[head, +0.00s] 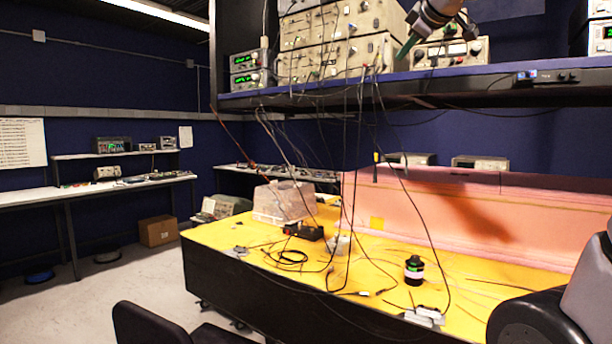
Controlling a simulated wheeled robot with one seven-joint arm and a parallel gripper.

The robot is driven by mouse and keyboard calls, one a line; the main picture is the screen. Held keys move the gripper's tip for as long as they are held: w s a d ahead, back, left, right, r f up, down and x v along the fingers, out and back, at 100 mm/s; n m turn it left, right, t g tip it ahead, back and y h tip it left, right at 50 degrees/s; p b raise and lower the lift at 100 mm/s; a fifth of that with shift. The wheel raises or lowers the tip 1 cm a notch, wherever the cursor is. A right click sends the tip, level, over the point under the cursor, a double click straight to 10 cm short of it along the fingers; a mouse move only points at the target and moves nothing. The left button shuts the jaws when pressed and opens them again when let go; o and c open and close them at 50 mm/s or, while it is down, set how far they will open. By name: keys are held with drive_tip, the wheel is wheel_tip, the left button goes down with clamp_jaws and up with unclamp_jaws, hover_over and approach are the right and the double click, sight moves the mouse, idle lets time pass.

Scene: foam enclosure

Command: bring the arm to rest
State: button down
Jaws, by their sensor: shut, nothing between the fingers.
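My gripper (405,50) is high in the head view, in front of the instruments on the upper shelf. It points down and to the left, its fingers are shut, and nothing is held in them. The wrist behind it runs out of the top of the picture. Another part of my arm (560,310) shows at the lower right edge. The links between the two are out of view.
A yellow-topped bench (390,268) carries a black cylinder (414,270), loose cables and a translucent bin (283,202). A pink foam wall (450,215) stands along its back. Cables hang from the instrument shelf (450,82). A dark chair (150,325) stands in front; floor is open at left.

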drive_tip(key=s+f+m+g, duration=0.3)
drive_tip(key=s+f+m, duration=0.5)
drive_tip(key=f, duration=0.6)
drive_tip(key=s+f+m+g, duration=0.4)
drive_tip(key=s+f+m, duration=0.4)
drive_tip(key=s+f, duration=0.3)
wheel_tip(320, 180, down, 3)
drive_tip(key=shift+s+d+f, duration=0.15)
drive_tip(key=shift+s+d, duration=0.1)
drive_tip(key=shift+s, duration=0.05)
